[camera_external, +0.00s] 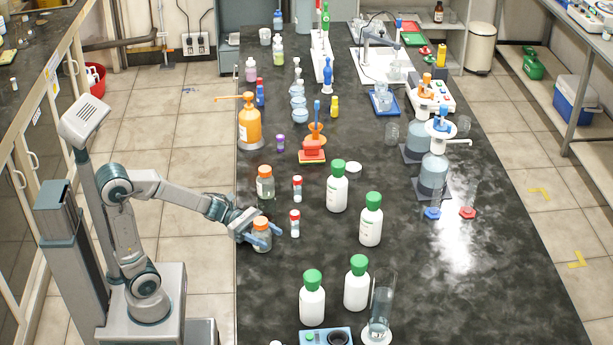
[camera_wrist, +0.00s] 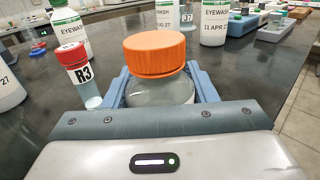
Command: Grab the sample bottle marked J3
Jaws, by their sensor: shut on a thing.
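My gripper (camera_external: 262,240) is shut on a clear jar with an orange screw cap (camera_external: 261,222), at the left edge of the dark bench. In the wrist view the jar (camera_wrist: 160,92) stands upright between the blue fingers; no marking shows on its visible side. Whether it touches the bench I cannot tell. A small red-capped bottle (camera_wrist: 78,75) marked R3 stands to its left there. In the external view, two small red-capped bottles (camera_external: 294,224) (camera_external: 297,190) stand near the held jar. Another orange-capped jar (camera_external: 265,192) stands behind it. I can read no J3 mark.
White green-capped eyewash bottles (camera_external: 370,222) (camera_external: 312,300) stand right of and in front of my gripper. A glass cylinder (camera_external: 382,305) stands at the front. An orange wash bottle (camera_external: 249,124) stands farther back. The bench right of the eyewash bottles (camera_external: 460,290) is clear.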

